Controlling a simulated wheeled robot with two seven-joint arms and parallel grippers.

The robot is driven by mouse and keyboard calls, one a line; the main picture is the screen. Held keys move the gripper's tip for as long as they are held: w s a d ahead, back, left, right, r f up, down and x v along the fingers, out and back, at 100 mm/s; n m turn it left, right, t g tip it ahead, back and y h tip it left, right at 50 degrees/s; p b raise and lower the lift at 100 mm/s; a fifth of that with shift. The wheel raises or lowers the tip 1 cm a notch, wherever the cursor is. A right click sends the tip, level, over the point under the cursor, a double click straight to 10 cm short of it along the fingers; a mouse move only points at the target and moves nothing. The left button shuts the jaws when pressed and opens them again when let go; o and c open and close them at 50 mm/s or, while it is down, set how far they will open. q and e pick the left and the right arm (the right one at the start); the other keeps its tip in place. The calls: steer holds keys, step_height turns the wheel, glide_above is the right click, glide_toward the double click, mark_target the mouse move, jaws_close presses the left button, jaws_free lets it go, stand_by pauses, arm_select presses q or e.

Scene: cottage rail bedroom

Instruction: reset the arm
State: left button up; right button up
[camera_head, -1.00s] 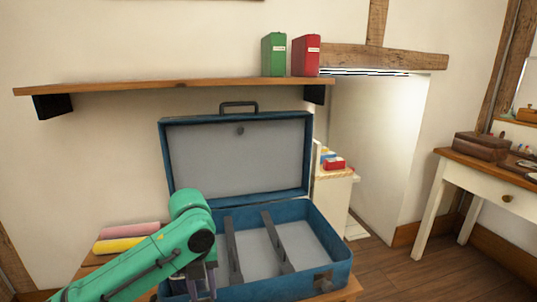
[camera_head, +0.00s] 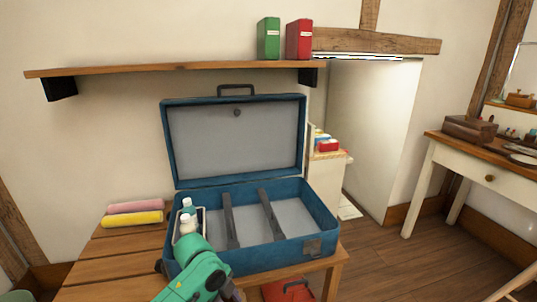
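My green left arm (camera_head: 195,272) comes in at the bottom edge, in front of the near left corner of an open blue suitcase (camera_head: 272,255). My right arm and gripper are out of view. The suitcase lies open on a slatted wooden table (camera_head: 110,262), with its lid upright. Two dark dividers split its inside. The other compartments look empty.
Pink (camera_head: 135,207) and yellow (camera_head: 132,219) rolls lie at the table's back left. A wall shelf (camera_head: 170,68) above holds a green binder (camera_head: 268,39) and a red binder (camera_head: 299,40). A red case (camera_head: 288,291) is below the table. A white desk (camera_head: 462,160) stands at right.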

arm_select(q)
steer(key=s+f+n, duration=0.3)
steer(key=f+n, duration=0.4)
steer(key=f, duration=0.1)
steer(key=s+a+f+n+y, duration=0.1)
steer(key=s+a+f+n, duration=0.55)
steer(key=s+f, duration=0.2)
steer(key=s+a+f+n+y, duration=0.2)
steer(key=s+a+f+n, duration=0.5)
steer(key=s, duration=0.3)
steer(key=s+a+r+p, duration=0.1)
steer(key=s+r+p, duration=0.1)
steer(key=s+p, duration=0.5)
steer(key=s+a+r+p, duration=0.2)
steer(key=s+p, duration=0.5)
steer(key=p, duration=1)
steer(key=shift+s+r, duration=0.35)
steer(key=shift+r, duration=0.4)
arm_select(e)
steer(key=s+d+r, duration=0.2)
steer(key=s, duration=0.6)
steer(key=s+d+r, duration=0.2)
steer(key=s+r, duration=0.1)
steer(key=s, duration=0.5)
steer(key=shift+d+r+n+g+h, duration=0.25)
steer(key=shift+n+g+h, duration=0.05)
arm_select(q)
steer(key=shift+c, duration=0.3)
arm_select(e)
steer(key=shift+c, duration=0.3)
